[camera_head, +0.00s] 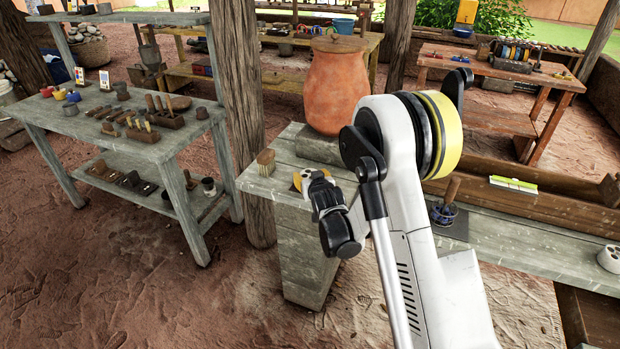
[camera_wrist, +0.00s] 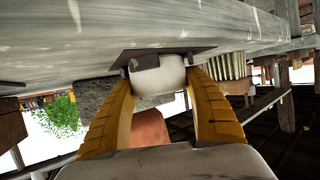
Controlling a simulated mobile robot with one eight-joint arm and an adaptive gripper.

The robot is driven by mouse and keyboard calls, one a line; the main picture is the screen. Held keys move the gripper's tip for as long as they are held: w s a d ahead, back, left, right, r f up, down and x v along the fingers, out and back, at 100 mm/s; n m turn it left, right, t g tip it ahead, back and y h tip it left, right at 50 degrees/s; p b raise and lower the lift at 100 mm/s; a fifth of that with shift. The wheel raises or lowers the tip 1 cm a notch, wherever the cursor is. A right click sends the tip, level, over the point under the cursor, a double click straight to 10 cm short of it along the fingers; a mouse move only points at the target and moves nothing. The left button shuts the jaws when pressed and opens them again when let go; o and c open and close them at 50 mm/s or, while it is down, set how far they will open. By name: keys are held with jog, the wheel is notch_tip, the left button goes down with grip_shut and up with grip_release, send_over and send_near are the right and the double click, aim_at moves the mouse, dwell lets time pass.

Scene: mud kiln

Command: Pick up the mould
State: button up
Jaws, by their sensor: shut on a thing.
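My gripper (camera_head: 298,181) is at the left end of the grey plank bench (camera_head: 350,186), low over its top. In the wrist view its two yellow fingers (camera_wrist: 159,86) are closed on the sides of a pale, rounded piece, which I take to be the mould (camera_wrist: 158,82). A flat dark plate or mat (camera_wrist: 185,51) shows against the mould, on the bench side. I cannot tell whether the mould touches it. In the head view my wrist hides most of the mould.
A grey table (camera_head: 85,125) holds many tools.

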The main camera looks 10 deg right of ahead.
notch_tip(320, 180, up, 5)
jog(key=p, duration=0.2)
jog(key=shift+f+p, duration=0.1)
jog(key=shift+p, duration=0.25)
jog(key=s+d+r+p, duration=0.4)
jog(key=s+d+r, duration=0.2)
jog(key=s+d, duration=0.1)
jog(key=shift+s+d+r, duration=0.15)
jog(key=shift+s+d, duration=0.25)
jog(key=shift+d, duration=0.5)
